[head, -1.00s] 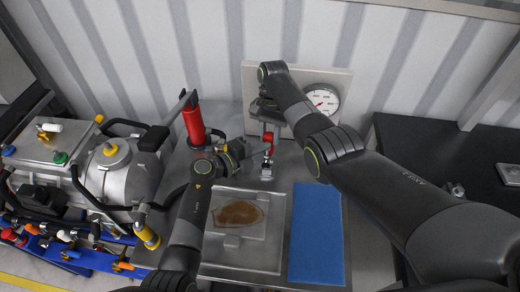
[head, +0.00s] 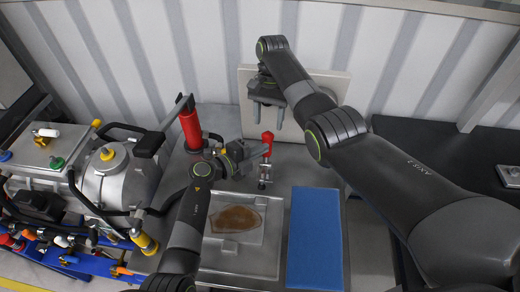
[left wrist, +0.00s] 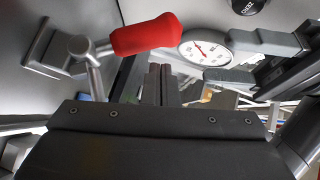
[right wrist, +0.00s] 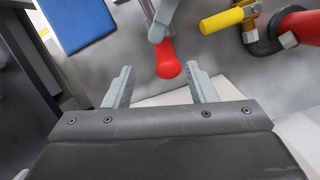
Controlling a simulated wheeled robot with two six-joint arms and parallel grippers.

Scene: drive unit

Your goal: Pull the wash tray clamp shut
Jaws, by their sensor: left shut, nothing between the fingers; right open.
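The clamp's red handle (head: 267,141) stands up from its metal clamp body (head: 264,176) behind the wash tray (head: 225,256). In the left wrist view the red handle (left wrist: 147,35) lies beyond my left fingertips, with the clamp's metal base (left wrist: 58,50) to its left. My left gripper (head: 264,151) is shut and empty beside the handle. My right gripper (head: 267,114) is open above and behind it. In the right wrist view the handle's round red end (right wrist: 168,66) shows between the open fingertips, not gripped. Whether the clamp jaw touches the tray cannot be told.
A brown piece (head: 236,218) lies in the tray. A blue mat (head: 315,238) lies to its right. A red cylinder (head: 192,129) and a metal drive unit (head: 111,178) stand left. A dial gauge (left wrist: 206,47) shows in the left wrist view.

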